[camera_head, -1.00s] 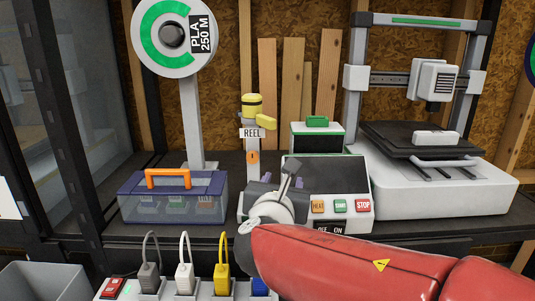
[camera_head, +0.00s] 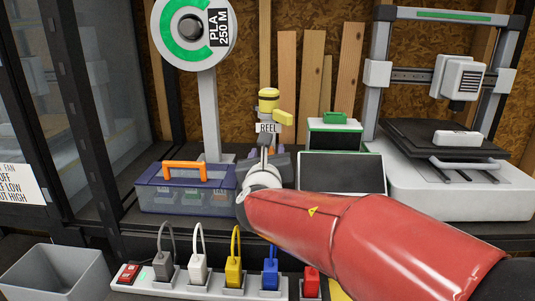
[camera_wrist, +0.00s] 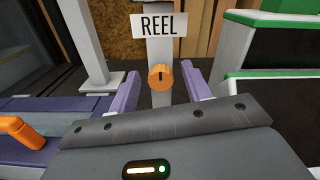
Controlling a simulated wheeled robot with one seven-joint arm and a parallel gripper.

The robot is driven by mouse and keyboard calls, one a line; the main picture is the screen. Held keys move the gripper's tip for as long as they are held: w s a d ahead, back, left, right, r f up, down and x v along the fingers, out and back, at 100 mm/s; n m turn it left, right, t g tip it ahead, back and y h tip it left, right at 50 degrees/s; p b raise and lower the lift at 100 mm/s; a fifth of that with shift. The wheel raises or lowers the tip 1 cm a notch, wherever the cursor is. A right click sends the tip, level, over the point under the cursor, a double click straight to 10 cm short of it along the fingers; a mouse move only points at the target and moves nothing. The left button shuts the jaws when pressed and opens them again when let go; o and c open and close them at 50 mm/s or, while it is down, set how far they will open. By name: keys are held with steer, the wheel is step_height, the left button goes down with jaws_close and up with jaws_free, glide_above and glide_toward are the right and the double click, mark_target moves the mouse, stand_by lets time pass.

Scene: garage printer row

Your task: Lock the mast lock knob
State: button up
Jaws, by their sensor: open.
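The mast (camera_head: 266,116) carries a REEL sign, with a yellow cap and side handle on top. In the wrist view, an orange round knob (camera_wrist: 160,80) with a dark upright slot or mark sits on the mast (camera_wrist: 160,52) below the REEL sign. My gripper (camera_wrist: 160,70) is open, its two purple fingers pointing at the mast, one on each side of the knob in the picture. The knob lies ahead between them; no contact is visible.
A purple-edged clear box with an orange handle (camera_head: 185,167) stands just left. A green-trimmed unit (camera_head: 334,135) and dark panel (camera_head: 342,172) stand right, beside the printer (camera_head: 450,185). A power strip with plugs (camera_head: 198,268) and grey bin (camera_head: 55,273) are in front.

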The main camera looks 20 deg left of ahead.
steer(key=shift+c, duration=0.3)
steer(key=c, duration=0.9)
steer(key=shift+c, duration=0.2)
